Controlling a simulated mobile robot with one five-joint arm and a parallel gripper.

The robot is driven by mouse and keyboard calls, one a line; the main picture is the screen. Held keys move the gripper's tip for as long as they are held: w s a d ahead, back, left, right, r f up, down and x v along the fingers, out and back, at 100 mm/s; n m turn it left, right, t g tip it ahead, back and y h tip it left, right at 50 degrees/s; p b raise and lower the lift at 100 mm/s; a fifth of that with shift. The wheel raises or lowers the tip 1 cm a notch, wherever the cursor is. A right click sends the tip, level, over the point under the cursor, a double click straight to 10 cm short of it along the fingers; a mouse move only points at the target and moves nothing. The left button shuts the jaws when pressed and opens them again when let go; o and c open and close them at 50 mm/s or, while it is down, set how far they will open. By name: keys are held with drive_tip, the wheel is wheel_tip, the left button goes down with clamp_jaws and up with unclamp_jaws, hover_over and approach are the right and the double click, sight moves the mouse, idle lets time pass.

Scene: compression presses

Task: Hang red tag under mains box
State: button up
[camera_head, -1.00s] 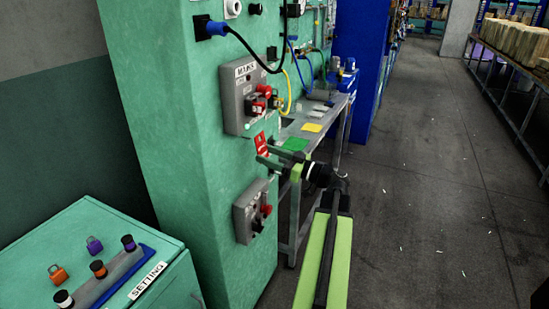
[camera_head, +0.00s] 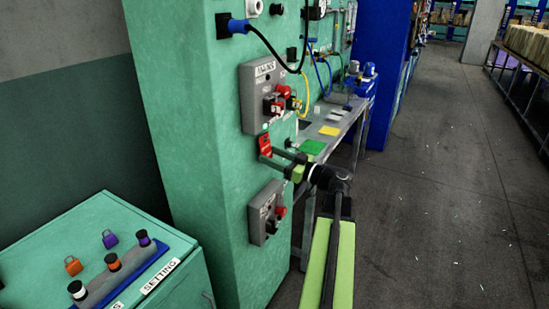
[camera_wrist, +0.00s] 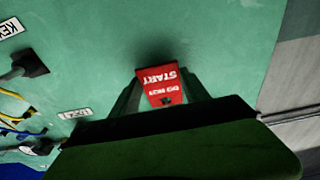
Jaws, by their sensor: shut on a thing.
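The red tag (camera_head: 264,145) is held in my gripper (camera_head: 268,156), just below the mains box (camera_head: 262,98) on the green press front. In the wrist view the red tag (camera_wrist: 160,87) lies between the two fingers, with white lettering including "START" upside down. The tag is close to the green panel; I cannot tell whether it touches. The mains box is grey, labelled "MAINS", with red parts on its front. It is not recognisable in the wrist view.
A second grey box (camera_head: 265,213) with a red knob is lower on the press. A green cabinet (camera_head: 190,260) marked "SETTING" stands at the left, carrying padlocks and knobs. A metal bench (camera_head: 345,122) is behind my arm.

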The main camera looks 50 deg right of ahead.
idle(0.4)
drive_tip(key=o, duration=1.1)
drive_tip(key=shift+c, duration=0.2)
drive_tip(key=shift+s, duration=0.1)
drive_tip(key=b+v, duration=0.2)
drive_tip(key=v, duration=1.5)
drive_tip(key=shift+s, duration=0.15)
